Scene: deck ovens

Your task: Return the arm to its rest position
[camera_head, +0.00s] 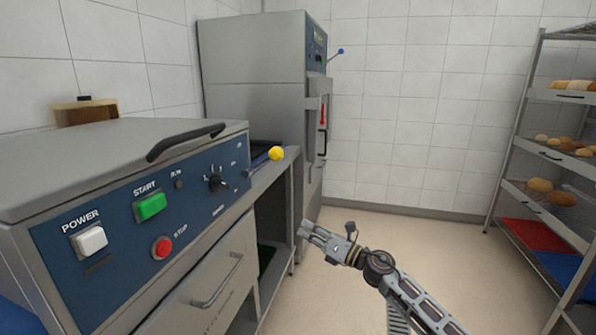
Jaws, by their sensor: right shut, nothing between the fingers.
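My right gripper (312,231) is in the middle of the head view, above the open floor and in front of the counter's right end. Its fingers look shut with nothing between them. Its arm comes in from the bottom right. The gripper looks apart from the machine with the blue panel (165,200) at the left. My left gripper and arm are not in view.
The panel has a white POWER switch (89,240), a green START button (150,206) and a red STOP button (162,247). A tall steel oven (255,80) stands behind. A bread rack (516,140) stands at the right. The floor (400,235) between is clear.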

